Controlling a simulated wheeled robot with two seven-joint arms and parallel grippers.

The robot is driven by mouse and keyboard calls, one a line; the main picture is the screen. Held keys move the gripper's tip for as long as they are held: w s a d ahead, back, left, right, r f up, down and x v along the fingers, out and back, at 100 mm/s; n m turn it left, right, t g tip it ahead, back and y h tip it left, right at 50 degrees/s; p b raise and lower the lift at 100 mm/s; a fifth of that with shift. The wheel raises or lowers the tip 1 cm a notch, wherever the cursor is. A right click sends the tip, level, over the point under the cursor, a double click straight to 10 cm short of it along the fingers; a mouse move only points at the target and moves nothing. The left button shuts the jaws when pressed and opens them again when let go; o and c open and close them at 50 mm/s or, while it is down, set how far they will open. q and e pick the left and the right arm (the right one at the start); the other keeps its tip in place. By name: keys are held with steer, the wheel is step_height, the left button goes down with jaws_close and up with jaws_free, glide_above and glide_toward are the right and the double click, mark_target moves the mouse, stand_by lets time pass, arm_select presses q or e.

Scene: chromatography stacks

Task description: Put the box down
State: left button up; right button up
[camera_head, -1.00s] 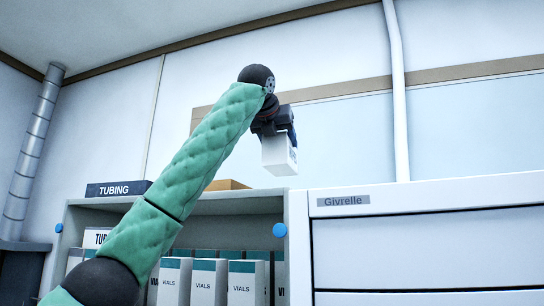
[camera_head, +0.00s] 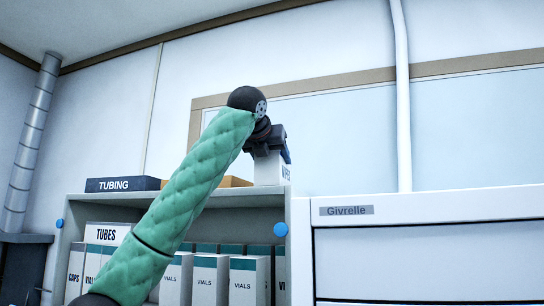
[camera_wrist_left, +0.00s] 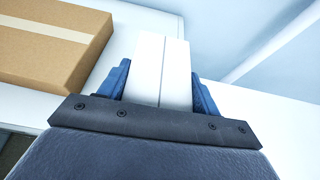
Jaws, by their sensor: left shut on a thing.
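A white box (camera_head: 268,172) with dark lettering on its side is at the right end of the shelf unit's top. It also shows in the left wrist view (camera_wrist_left: 161,68), between two blue fingers. My left gripper (camera_head: 283,153) is shut on this box from above. In the head view the box's lower edge is level with the shelf top (camera_head: 240,199); I cannot tell whether it bears on it. My right gripper is in neither view.
A cardboard box (camera_wrist_left: 55,38) lies to the left of the held box. A dark TUBING box (camera_head: 123,184) is further left. Several VIALS boxes (camera_head: 211,280) fill the shelf below. A white Givrelle cabinet (camera_head: 430,211) stands at right.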

arm_select(q)
steer(key=shift+s+d, duration=0.15)
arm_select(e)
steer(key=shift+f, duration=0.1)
arm_select(q)
steer(key=o, duration=1)
steer(key=shift+f, duration=0.1)
steer(key=shift+o, duration=0.2)
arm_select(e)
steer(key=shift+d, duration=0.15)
arm_select(q)
steer(key=shift+r, duration=0.2)
steer(key=shift+s+b, duration=0.15)
steer(key=shift+b, duration=0.15)
steer(key=b+v, duration=0.6)
steer(key=v, duration=0.5)
steer(key=shift+s+r, duration=0.2)
steer(key=shift+s, duration=0.1)
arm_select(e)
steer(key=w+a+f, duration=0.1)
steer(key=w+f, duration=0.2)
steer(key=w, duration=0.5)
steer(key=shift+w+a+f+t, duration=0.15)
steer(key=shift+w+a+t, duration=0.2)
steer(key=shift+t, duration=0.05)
